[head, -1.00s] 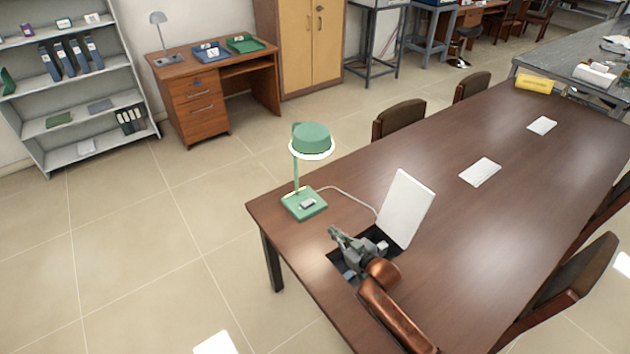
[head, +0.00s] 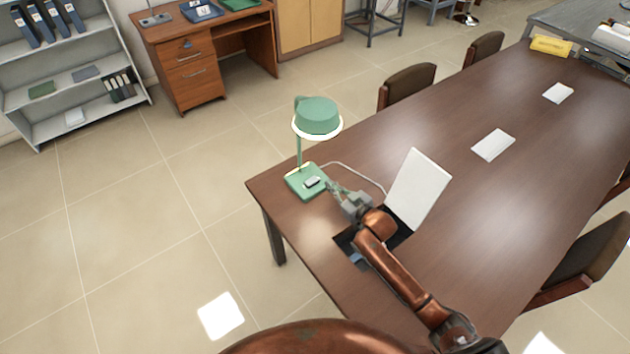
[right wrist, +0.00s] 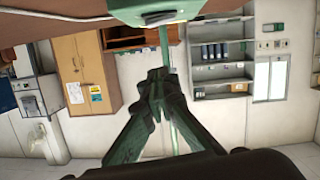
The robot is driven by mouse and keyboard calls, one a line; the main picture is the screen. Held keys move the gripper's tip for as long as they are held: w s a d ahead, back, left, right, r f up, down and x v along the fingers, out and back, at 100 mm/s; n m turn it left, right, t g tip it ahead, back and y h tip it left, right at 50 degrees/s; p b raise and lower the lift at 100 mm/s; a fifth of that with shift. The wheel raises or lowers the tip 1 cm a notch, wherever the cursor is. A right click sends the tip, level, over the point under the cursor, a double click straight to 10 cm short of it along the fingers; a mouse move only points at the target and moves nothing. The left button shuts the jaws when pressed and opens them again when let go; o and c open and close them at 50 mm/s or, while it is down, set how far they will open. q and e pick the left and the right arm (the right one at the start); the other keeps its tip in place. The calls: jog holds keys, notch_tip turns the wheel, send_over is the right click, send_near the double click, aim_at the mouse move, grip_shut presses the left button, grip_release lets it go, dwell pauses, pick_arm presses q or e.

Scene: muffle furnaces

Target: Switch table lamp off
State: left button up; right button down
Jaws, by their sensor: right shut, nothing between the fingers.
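The green table lamp (head: 318,117) stands upright on the near left end of the brown table. Its shade has a bright white ring around the underside, which looks lit. My left gripper is out of view.
White papers (head: 493,144) lie farther along the brown table (head: 475,215). Chairs (head: 408,86) stand along its far side.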

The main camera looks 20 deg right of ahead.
jog(key=b, duration=0.1)
send_over(318, 186)
jog(key=s, duration=0.3)
jog(key=shift+w+f, duration=0.25)
jog(key=shift+f, duration=0.55)
jog(key=w+f, duration=0.1)
jog(key=w+f+b, duration=0.1)
jog(key=shift+w+a+f, duration=0.1)
jog(key=shift+a+f, duration=0.2)
jog(key=shift+f, duration=0.1)
jog(key=shift+d+f, duration=0.2)
jog(key=shift+f, duration=0.6)
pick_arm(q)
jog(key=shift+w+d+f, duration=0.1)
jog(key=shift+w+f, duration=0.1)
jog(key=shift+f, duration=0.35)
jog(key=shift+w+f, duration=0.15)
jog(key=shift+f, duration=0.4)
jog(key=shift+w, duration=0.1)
pick_arm(e)
jog(key=shift+f, duration=0.1)
